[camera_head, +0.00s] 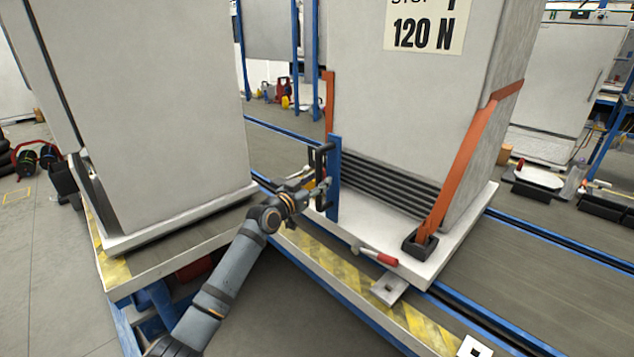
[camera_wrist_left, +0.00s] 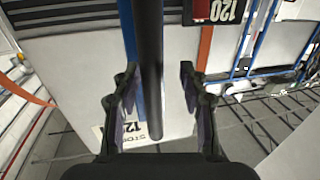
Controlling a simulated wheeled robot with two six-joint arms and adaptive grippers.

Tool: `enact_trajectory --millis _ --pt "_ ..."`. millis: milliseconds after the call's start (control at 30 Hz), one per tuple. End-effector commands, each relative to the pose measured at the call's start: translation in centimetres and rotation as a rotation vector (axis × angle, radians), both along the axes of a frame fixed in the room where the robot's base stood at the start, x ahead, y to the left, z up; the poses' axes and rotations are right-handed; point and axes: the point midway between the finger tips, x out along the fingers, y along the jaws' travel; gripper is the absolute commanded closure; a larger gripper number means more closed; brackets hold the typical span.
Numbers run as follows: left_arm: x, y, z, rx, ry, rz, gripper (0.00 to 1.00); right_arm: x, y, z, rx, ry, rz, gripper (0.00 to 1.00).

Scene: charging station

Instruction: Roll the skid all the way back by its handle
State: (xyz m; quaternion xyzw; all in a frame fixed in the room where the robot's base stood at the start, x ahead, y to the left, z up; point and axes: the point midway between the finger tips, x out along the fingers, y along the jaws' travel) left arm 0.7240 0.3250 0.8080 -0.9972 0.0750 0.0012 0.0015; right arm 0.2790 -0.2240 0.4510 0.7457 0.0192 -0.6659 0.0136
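The skid (camera_head: 460,232) is a pale flat base under a large white block marked "120 N" (camera_head: 400,110), on the right-hand track. A blue post (camera_head: 334,180) at its near left corner carries a black upright handle (camera_head: 316,162). My left gripper (camera_head: 318,187) is at the handle's lower part. In the left wrist view the handle (camera_wrist_left: 150,50) runs between the two spread fingers of the gripper (camera_wrist_left: 158,70), with a gap showing on both sides. My right gripper is not in either view.
Another white block (camera_head: 150,120) stands close on the left, on a platform with a yellow-black striped edge (camera_head: 115,275). An orange strap (camera_head: 465,160) holds the skid's load. Bare track lies to the right.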

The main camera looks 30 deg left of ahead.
Motion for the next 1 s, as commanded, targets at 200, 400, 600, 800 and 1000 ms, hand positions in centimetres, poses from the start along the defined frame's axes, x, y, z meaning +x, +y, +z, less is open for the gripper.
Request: enact_trajectory --millis 200,400,600,800,1000 --pt "-0.4 0.1 0.0 0.0 -0.001 0.0 0.57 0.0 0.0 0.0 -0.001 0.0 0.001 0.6" --pt "-4.0 0.7 -0.1 0.009 0.002 0.001 0.57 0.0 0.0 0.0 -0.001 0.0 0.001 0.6" --pt "-6.8 1.2 -0.1 0.005 0.002 0.003 0.57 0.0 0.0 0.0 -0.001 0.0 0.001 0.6" --pt "-7.5 1.2 0.0 0.001 -0.001 0.0 0.57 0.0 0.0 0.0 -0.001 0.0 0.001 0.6" --pt "-7.5 1.2 0.0 0.0 -0.001 0.001 0.57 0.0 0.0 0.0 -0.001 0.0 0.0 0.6"
